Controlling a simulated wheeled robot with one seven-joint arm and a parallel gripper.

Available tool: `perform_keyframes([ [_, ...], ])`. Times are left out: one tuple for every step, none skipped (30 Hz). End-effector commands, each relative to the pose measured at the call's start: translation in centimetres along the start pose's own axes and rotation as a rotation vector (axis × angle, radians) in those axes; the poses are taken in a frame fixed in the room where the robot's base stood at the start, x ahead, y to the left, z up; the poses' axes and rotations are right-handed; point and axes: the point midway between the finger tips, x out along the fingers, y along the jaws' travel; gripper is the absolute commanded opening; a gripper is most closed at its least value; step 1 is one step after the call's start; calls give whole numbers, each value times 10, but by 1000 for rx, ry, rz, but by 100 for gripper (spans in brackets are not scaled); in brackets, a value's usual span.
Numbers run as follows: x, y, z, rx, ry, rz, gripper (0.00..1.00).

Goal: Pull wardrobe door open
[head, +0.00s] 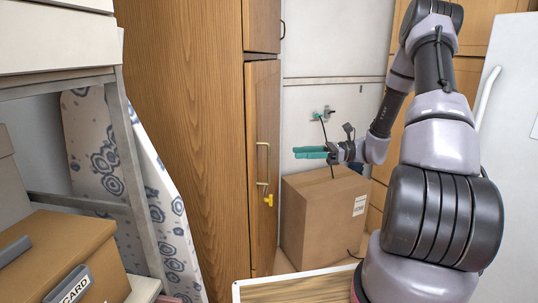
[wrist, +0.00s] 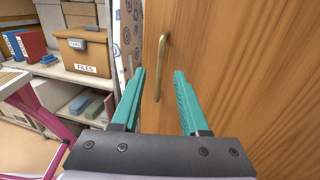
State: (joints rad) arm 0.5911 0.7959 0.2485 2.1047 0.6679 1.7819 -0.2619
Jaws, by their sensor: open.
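The wardrobe (head: 190,140) is a tall wood-grain cabinet left of centre in the head view. Its lower door (head: 264,110) is seen at a steep angle and looks shut. The door has a vertical brass bar handle (head: 267,160), with a yellow key or tag (head: 268,200) below it. In the wrist view the handle (wrist: 161,68) stands upright just beyond my teal fingertips, roughly between them in the picture. My gripper (head: 296,152) is open and empty. It is right of the handle in the head view, fingers pointing at the door, apart from it. The gripper (wrist: 159,74) also shows in the wrist view.
A cardboard box (head: 318,215) stands on the floor right of the door, below my gripper. A wood-topped surface with a pale rim (head: 236,292) is at the bottom. Left are metal shelving (head: 128,150), a patterned board (head: 105,165) and a file box (wrist: 83,50).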

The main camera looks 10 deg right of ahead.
Motion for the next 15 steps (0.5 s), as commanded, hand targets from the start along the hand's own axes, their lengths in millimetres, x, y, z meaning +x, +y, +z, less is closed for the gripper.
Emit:
perform_keyframes([
  [0, -2, -1, 6, -9, -7, 44],
  [2, -2, -2, 7, -12, -8, 44],
  [5, -2, -2, 8, -13, -8, 44],
  [8, -2, -2, 8, -13, -7, 44],
  [12, -2, -1, 8, -13, -7, 44],
  [18, -2, -1, 8, -13, -7, 44],
  [23, -1, -1, 8, -12, -5, 44],
  [29, -1, -1, 8, -11, -5, 44],
  [36, -1, -1, 8, -11, -4, 44],
  [43, -1, -1, 9, -12, -4, 44],
  [49, -1, -1, 8, -11, -3, 44],
  [56, -1, -1, 8, -10, -4, 44],
  [62, -1, -1, 7, -10, -3, 44],
  [68, -2, -1, 8, -11, -4, 44],
  [75, -1, -1, 8, -11, -3, 44],
])
